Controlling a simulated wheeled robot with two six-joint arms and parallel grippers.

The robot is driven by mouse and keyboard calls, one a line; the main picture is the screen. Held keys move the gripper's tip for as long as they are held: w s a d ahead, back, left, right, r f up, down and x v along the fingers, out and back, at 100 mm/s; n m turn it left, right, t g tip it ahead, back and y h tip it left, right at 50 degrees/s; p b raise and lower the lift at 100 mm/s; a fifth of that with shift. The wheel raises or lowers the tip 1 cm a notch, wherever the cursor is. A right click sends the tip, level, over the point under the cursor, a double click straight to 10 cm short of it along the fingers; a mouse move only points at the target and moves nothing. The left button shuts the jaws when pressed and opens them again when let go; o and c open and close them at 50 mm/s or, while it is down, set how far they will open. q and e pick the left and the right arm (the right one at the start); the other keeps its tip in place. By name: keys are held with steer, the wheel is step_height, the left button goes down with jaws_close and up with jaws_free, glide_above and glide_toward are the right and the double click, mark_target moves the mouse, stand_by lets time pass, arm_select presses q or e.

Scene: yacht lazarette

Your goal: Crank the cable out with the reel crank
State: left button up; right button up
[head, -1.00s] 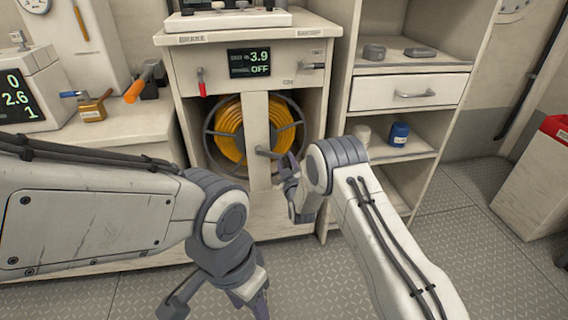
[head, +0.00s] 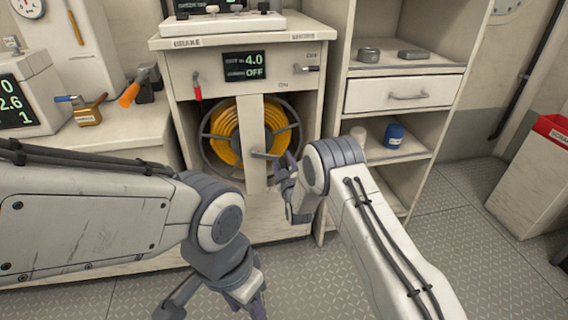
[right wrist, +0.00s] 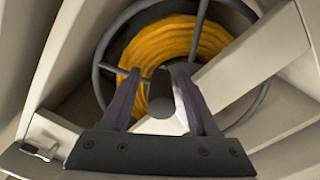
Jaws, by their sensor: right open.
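The reel (head: 227,137), wound with yellow cable, sits in the cabinet bay behind a pale upright post (head: 251,120). The grey reel crank (head: 264,155) sticks out in front of the post. My right gripper (head: 287,165) is just right of the crank handle. In the right wrist view my open right fingers (right wrist: 158,74) stand on either side of the crank's round grey handle (right wrist: 161,107); I cannot tell whether they touch it. My left gripper (head: 213,300) hangs low in front, its fingers apart and empty.
The display (head: 244,65) above the reel reads 4.0 and OFF. A red-handled lever (head: 197,88) and a dark-handled lever (head: 308,69) flank it. Shelves with a blue jar (head: 394,136) stand at right, beside a red-topped bin (head: 540,160). The floor between is clear.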

steer(key=s+d+p, duration=0.1)
steer(key=s+p, duration=0.1)
steer(key=s, duration=0.8)
steer(key=shift+s+d+p, duration=0.2)
steer(key=shift+d+p, duration=0.15)
steer(key=shift+d, duration=0.05)
steer(key=s+a+r+m+g+y, duration=0.1)
steer(key=s+a+r+g, duration=0.75)
steer(key=s, duration=0.25)
steer(key=s+d+r+m+g+h, duration=0.1)
steer(key=s+d+r+g, duration=0.3)
steer(key=s, duration=1.2)
steer(key=s+d+r+g+h, duration=0.2)
steer(key=s+d+g, duration=0.3)
steer(key=s, duration=1)
step_height(320, 180, up, 31)
steer(key=p, duration=3.1)
steer(key=shift+a+f, duration=0.15)
steer(key=shift+a, duration=0.1)
